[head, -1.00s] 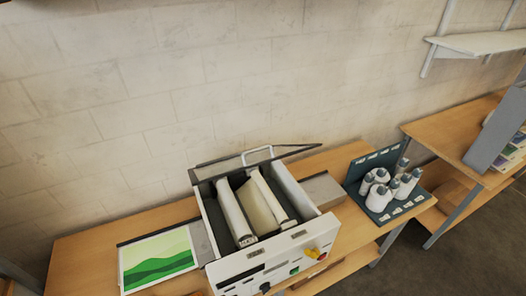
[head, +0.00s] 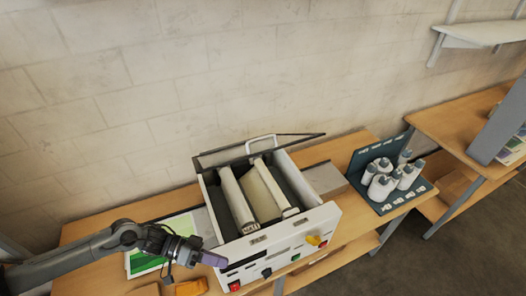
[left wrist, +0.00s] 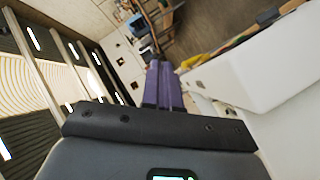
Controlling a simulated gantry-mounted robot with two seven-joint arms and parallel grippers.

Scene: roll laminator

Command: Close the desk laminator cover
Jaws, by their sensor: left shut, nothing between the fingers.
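The white desk laminator (head: 285,240) stands on the wooden desk, its rollers (head: 262,185) showing in the open top. Its dark-framed cover (head: 225,155) is raised at the back, with a pale handle (head: 262,140) on it. My left gripper (head: 215,259) has purple fingers and is just left of the laminator's front panel, apart from the cover. In the left wrist view the purple fingers (left wrist: 162,88) are together with nothing between them. My right gripper is out of view.
A green-and-white sheet (head: 145,262) lies left of the laminator, partly behind my left arm. A dark rack with several white bottles (head: 382,180) stands to the right. An orange item (head: 190,287) shows at the bottom edge. A pale wall is behind the desk.

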